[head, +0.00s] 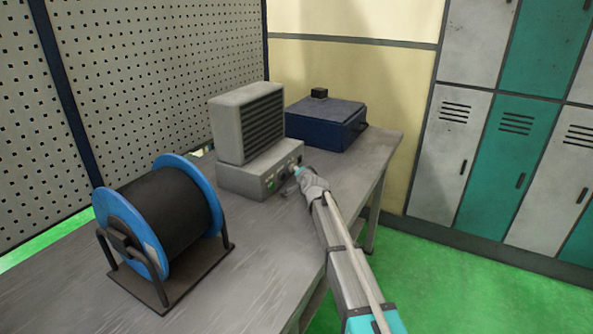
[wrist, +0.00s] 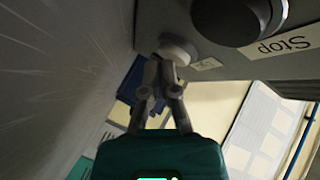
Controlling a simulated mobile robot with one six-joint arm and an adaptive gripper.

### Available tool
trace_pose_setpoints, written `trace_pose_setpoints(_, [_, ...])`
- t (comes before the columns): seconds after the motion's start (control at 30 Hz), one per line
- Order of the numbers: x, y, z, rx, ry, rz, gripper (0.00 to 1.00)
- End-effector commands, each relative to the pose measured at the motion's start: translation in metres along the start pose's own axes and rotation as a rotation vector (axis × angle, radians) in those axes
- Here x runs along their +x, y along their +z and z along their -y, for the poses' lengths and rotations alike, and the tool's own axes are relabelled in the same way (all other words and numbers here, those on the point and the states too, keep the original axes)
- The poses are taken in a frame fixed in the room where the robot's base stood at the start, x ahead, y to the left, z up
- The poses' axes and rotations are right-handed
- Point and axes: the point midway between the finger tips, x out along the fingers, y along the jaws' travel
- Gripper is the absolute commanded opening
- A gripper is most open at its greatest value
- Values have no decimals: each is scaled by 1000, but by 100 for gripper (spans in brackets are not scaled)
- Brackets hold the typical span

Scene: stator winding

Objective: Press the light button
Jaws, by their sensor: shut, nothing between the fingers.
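The grey machine (head: 245,178) with a slatted upper housing stands on the bench, and its controls are on the low base. In the wrist view a pale round button (wrist: 180,47) sticks out of the grey panel (wrist: 150,18), beside a small label (wrist: 207,64) that I cannot read. My gripper (wrist: 167,58) is shut and empty, its fingertips right at the pale button, overlapping its lower edge; I cannot tell whether they touch or press it. In the head view my gripper (head: 297,172) is at the machine's front, with its tips hard to make out.
A large dark knob (wrist: 238,15) with an upside-down Stop label (wrist: 285,45) is right of the pale button. On the bench (head: 235,265) are a blue-flanged spool (head: 172,212) at left and a dark blue box (head: 325,125) behind. Lockers (head: 510,150) stand at right.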

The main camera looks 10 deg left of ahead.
Motion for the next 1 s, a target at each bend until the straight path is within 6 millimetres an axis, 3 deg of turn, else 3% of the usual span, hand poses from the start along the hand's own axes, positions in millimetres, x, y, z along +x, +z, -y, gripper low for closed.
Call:
trace_pose_setpoints(0.5, [2, 1, 1, 1, 0, 0, 0])
trace_pose_setpoints(1.0, [-10, -7, -7, 2, 0, 0, 0])
